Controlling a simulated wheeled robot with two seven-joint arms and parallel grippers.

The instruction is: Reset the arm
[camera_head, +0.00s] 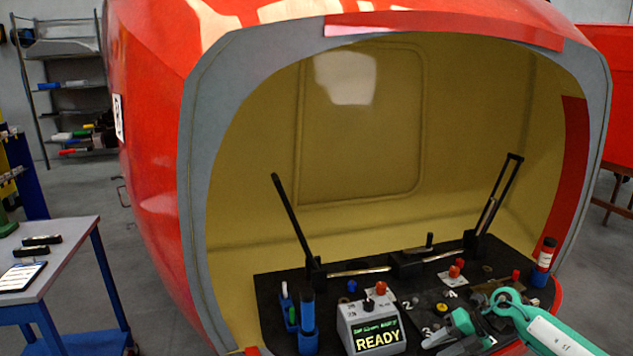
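The task's "arm" cannot be told for sure. Two thin black arms rise from the dark panel (268,285) inside the nosecone opening. The left black arm (293,220) leans up to the left. The right black arm (497,200) leans up to the right and has a slotted upper part. A metal rod linkage (358,272) runs between their bases.
A red nosecone (160,130) with a grey rim surrounds the panel. A blue-legged cart (70,250) stands left; shelves (70,85) stand behind.

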